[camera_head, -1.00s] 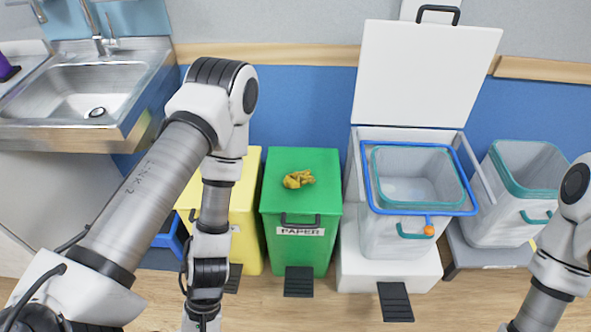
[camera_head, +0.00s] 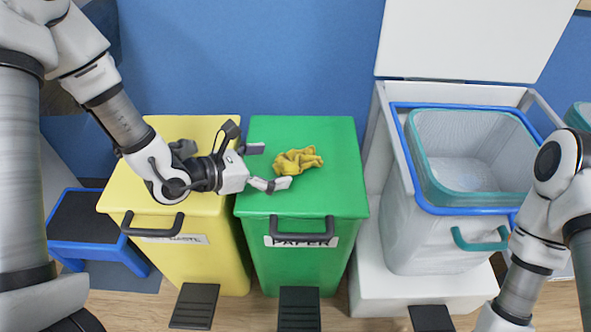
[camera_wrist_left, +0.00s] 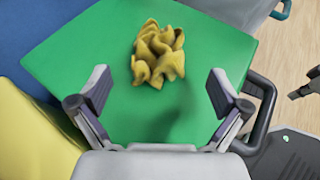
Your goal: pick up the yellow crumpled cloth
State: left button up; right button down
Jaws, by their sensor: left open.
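The yellow crumpled cloth (camera_head: 297,161) lies on the lid of the green paper bin (camera_head: 340,196). My left gripper (camera_head: 270,167) is open and empty over the left part of the green lid, its fingers pointing right at the cloth. In the left wrist view the cloth (camera_wrist_left: 158,53) lies on the green lid (camera_wrist_left: 90,58), ahead of the open fingers (camera_wrist_left: 158,92) and roughly centred between them, not touching either. My right arm shows at the right edge of the head view, but its gripper is out of view.
A yellow bin (camera_head: 215,230) stands left of the green bin, with a grey object (camera_head: 183,149) on or above its lid. A blue stool (camera_head: 85,225) is at left.

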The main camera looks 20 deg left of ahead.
aim_at(297, 160)
pick_arm(q)
jog(key=b+x, duration=0.2)
jog(key=x, duration=0.4)
jog(key=shift+w+f, duration=0.15)
jog(key=shift+w+d, duration=0.2)
jog(key=shift+w, duration=0.1)
jog(key=c, duration=0.8)
